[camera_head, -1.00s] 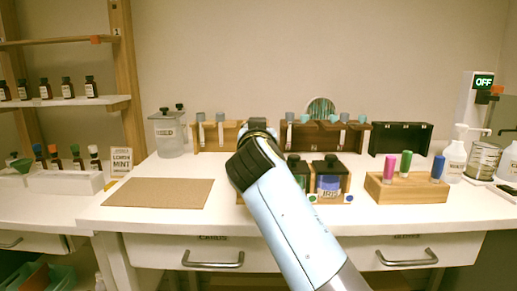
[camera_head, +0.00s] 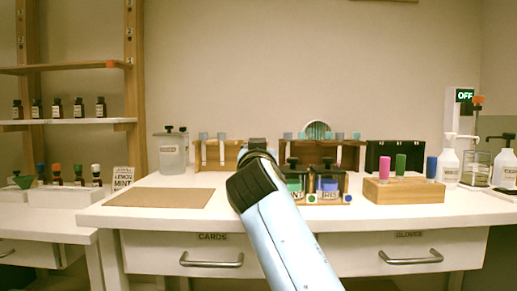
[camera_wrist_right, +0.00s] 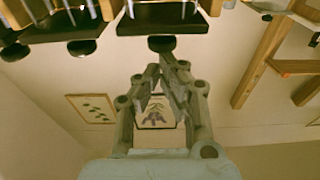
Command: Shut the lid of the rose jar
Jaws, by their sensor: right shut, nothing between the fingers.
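Two square jars with black knobbed lids stand near the front of the table, the green mint jar (camera_head: 294,184) and the blue iris jar (camera_head: 327,186). No rose label is readable; the area just left of the mint jar is hidden behind my right arm. That gripper is shut and empty. In the head view its fingers are hidden. My left gripper is not in view.
A wooden block with coloured tubes (camera_head: 404,191) stands right of the jars. A cork mat (camera_head: 160,198) lies bare on the left. Wooden racks (camera_head: 217,156) and a clear lidded container (camera_head: 172,153) stand behind. Pump bottles (camera_head: 447,165) are at the far right.

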